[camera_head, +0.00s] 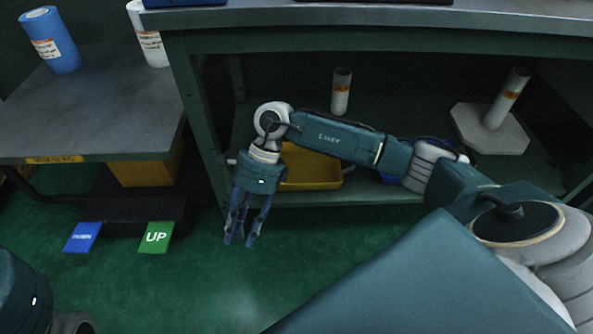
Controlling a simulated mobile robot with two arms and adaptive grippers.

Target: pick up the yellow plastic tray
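The yellow plastic tray (318,178) sits on the lower shelf of the green workbench, near its front edge. My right arm and wrist cover part of it. My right gripper (240,240) hangs pointing down over the green floor, in front of the shelf and to the left of the tray. Its fingers look spread a little apart with nothing between them, and it is not touching the tray. Part of my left arm shows at the lower left edge, but its gripper is outside the view.
The workbench top (400,17) overhangs the shelf (390,190). A white roll (341,92) and a roll on an octagonal base (490,130) stand on the shelf. A lift table (90,110) with a blue roll (52,45) is at left, by the UP pedal (156,237).

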